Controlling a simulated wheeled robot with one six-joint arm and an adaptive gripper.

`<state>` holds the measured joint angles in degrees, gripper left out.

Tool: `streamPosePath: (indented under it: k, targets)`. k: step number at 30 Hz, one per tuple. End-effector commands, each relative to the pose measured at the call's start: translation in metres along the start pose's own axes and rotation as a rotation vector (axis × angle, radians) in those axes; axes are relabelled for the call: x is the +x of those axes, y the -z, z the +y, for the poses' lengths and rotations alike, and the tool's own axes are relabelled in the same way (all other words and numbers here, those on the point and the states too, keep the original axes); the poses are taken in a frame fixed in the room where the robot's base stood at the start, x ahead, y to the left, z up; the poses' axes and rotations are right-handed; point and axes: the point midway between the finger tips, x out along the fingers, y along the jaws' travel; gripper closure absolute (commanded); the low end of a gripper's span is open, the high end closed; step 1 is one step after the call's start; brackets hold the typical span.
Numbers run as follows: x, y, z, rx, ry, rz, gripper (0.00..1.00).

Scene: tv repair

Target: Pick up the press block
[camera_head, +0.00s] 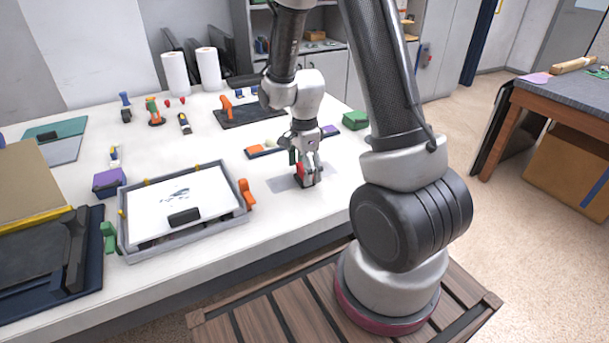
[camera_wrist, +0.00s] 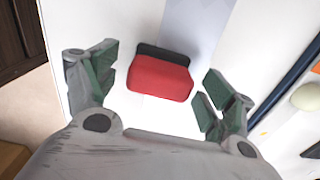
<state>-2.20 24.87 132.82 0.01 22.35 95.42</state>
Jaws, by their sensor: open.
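The press block (camera_wrist: 160,78) is a red block with a dark part along one side. In the wrist view it lies between the two green finger pads, with a visible gap on each side. In the head view a bit of its red side (camera_head: 300,169) shows under my gripper (camera_head: 306,170), which points down at the table. My gripper also shows in the wrist view (camera_wrist: 160,90), open, with its fingers on either side of the block. The block sits partly on a grey sheet (camera_head: 283,184).
A grey tray (camera_head: 150,252) with a white panel stands to the left, with an orange clamp (camera_head: 247,194) at its side. A green box (camera_head: 355,120) and an orange piece (camera_head: 256,151) lie behind my gripper. The white table (camera_head: 345,180) is clear to the right.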

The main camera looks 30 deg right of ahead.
Motion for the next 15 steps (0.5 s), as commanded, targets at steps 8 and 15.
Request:
streamPosePath:
  k: [8,15]
  targets:
    - [-0.0004,0.0001,-0.0002,0.0,0.001,0.0,0.39]
    - [-0.0006,0.0001,-0.0003,0.0,0.001,0.0,0.67]
